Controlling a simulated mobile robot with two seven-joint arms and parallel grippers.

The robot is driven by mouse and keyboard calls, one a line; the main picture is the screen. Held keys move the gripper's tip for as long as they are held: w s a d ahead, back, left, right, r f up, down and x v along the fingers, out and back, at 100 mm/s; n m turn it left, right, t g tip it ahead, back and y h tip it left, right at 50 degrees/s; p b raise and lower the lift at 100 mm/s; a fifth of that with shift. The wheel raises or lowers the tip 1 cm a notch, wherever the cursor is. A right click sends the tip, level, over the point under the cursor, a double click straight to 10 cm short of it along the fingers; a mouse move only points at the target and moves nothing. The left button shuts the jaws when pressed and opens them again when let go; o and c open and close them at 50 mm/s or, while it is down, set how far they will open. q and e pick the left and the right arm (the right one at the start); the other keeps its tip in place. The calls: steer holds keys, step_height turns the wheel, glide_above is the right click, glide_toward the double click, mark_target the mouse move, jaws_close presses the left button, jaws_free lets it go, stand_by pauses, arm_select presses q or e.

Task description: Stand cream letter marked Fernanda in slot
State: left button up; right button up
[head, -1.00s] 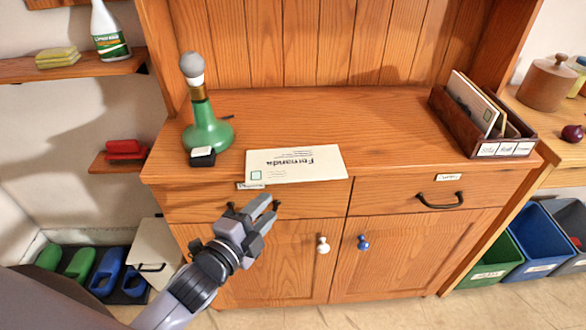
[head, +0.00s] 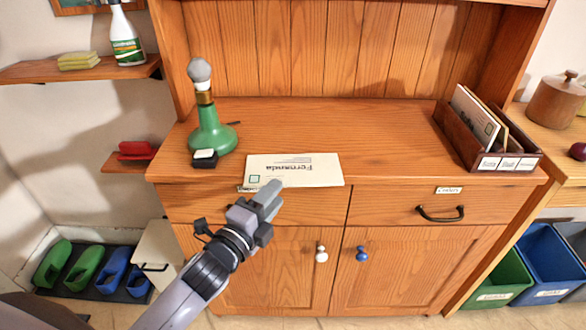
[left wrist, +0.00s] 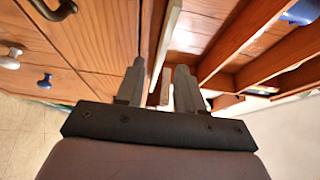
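The cream letter marked Fernanda (head: 305,172) lies flat on the dresser top near its front edge, its writing upside down to me. My left gripper (head: 268,197) is at the letter's front left edge in the head view. In the left wrist view the left gripper (left wrist: 160,82) has its fingers apart, with the cream letter (left wrist: 170,40) edge-on between them; I cannot tell whether either finger touches it. A dark brown letter rack (head: 455,135) with several letters and small white labels stands at the right end of the dresser top. My right gripper is out of view.
A green lamp-like bottle (head: 210,130) and a small black-and-white block (head: 204,158) stand left of the letter. The dresser top between letter and rack is clear. Drawer handles (head: 440,214) and knobs stick out of the dresser front.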

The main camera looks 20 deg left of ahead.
mark_target(293, 169)
arm_select(q)
steer(key=shift+d+x, duration=0.2)
steer(key=shift+x, duration=1.95)
jaws_close()
